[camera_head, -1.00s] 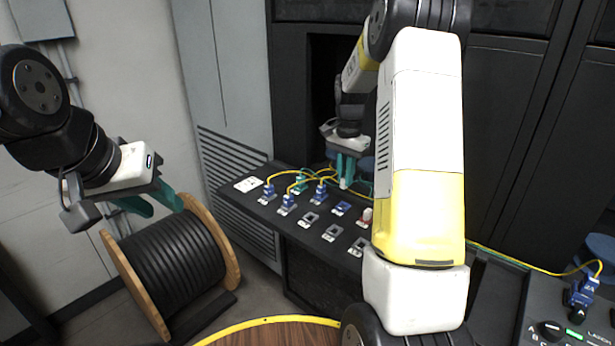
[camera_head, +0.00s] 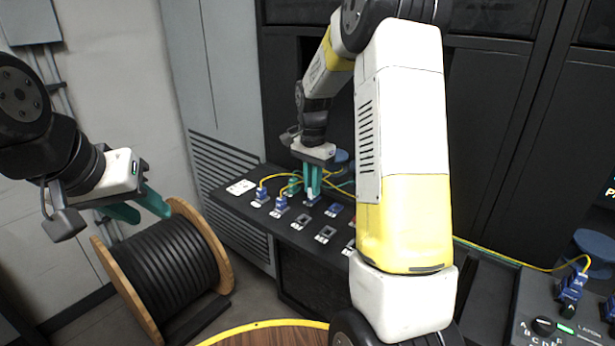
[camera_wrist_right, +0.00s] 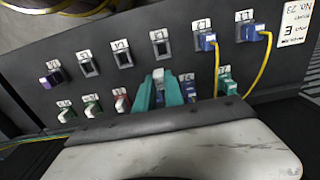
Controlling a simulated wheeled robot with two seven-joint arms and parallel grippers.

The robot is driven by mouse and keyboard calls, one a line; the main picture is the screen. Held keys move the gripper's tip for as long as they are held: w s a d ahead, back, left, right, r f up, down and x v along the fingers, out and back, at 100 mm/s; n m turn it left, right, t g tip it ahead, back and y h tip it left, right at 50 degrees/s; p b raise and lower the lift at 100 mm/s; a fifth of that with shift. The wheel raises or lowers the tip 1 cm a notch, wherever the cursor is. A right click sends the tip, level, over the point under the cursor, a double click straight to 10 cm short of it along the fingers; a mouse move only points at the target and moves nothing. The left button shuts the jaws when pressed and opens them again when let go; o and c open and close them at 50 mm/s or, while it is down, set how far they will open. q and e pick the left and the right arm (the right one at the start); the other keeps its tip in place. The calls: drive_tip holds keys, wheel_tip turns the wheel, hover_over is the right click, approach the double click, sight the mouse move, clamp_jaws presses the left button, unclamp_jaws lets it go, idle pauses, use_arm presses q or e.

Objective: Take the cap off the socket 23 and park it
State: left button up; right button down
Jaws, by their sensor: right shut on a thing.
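The sloped black panel (camera_head: 232,202) carries rows of plugs and sockets, and its end label (camera_wrist_right: 298,22) appears to read No. 23. My right gripper (camera_head: 312,192) points down over the panel's back row, beside a blue socket (camera_head: 335,209). It is shut on a small pale cap (camera_wrist_right: 158,76), mostly hidden between the green fingers. I cannot tell whether the cap touches the panel. My left gripper (camera_head: 143,208) is open and empty, away from the panel.
Blue plugs with yellow cables (camera_head: 281,203) stand close to the right gripper. Empty square sockets (camera_head: 302,221) line the front row. A cable drum (camera_head: 170,268) stands below the left gripper.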

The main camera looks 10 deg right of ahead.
drive_tip(key=shift+s+a+f, duration=0.15)
drive_tip(key=shift+a+f, duration=0.3)
drive_tip(key=shift+f, duration=0.6)
drive_tip(key=shift+s+a+f, duration=0.1)
drive_tip(key=shift+a+f, duration=0.4)
drive_tip(key=shift+f, duration=0.6)
drive_tip(key=shift+s+a+f, duration=0.15)
drive_tip(key=shift+a+f, duration=0.3)
drive_tip(key=shift+f, duration=0.6)
drive_tip(key=shift+f, duration=0.5)
drive_tip(key=c, duration=1.4)
unclamp_jaws()
drive_tip(key=shift+o, duration=0.2)
wheel_tip(320, 180, up, 8)
